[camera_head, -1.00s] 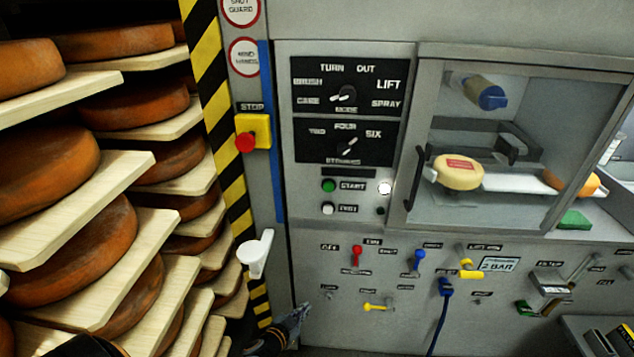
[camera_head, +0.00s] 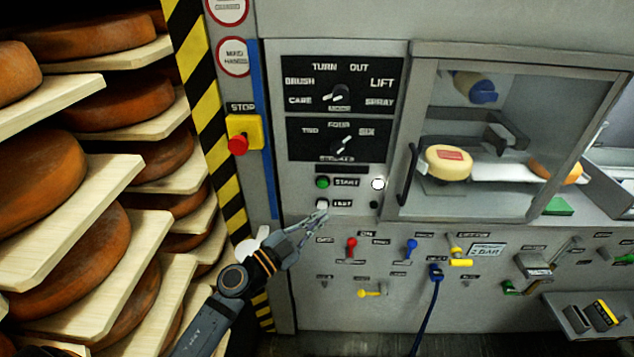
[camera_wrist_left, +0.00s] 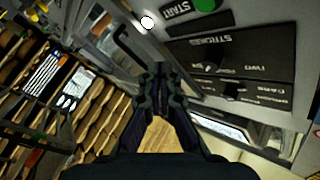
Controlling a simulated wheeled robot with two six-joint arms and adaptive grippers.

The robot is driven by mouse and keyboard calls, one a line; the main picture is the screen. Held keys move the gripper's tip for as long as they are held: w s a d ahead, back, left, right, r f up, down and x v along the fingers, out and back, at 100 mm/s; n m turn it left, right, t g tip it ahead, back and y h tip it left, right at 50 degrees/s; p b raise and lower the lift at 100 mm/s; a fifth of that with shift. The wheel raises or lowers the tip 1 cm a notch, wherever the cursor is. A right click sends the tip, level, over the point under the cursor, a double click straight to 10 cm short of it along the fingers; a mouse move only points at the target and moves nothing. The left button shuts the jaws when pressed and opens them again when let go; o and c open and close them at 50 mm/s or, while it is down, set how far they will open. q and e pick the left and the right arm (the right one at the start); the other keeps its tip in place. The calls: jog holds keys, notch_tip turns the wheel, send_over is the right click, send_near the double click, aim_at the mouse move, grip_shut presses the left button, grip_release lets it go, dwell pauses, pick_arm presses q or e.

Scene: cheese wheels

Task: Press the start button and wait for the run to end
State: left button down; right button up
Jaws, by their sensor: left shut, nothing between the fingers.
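The green START button (camera_head: 322,183) sits on the grey control panel, left of its START label. In the left wrist view the green button (camera_wrist_left: 207,4) shows at the top edge. A white lamp (camera_head: 378,184) to the right of the label looks lit; it also shows in the wrist view (camera_wrist_left: 147,22). My left gripper (camera_head: 322,216) is shut and empty, its tips just below the white button (camera_head: 322,204) under START. It appears apart from the START button. My right gripper is not in view.
A red STOP button (camera_head: 238,146) on a yellow box is left of the panel. Dials (camera_head: 338,95) sit above START. A glass-fronted chamber (camera_head: 490,215) with a dark handle (camera_head: 411,174) holds a pale cheese (camera_head: 447,163). Shelves of cheese wheels (camera_head: 80,252) stand at left.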

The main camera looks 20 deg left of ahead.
aim_at(323, 184)
pick_arm(q)
jog(key=shift+w, duration=0.1)
jog(key=w, duration=0.2)
jog(key=w+a+b, duration=0.1)
jog(key=w, duration=0.2)
jog(key=w+a, duration=0.1)
jog(key=w, duration=0.2)
jog(key=shift+w+a, duration=0.2)
dwell(0.7)
dwell(0.8)
jog(key=shift+w+a, duration=0.1)
jog(key=shift+w, duration=0.3)
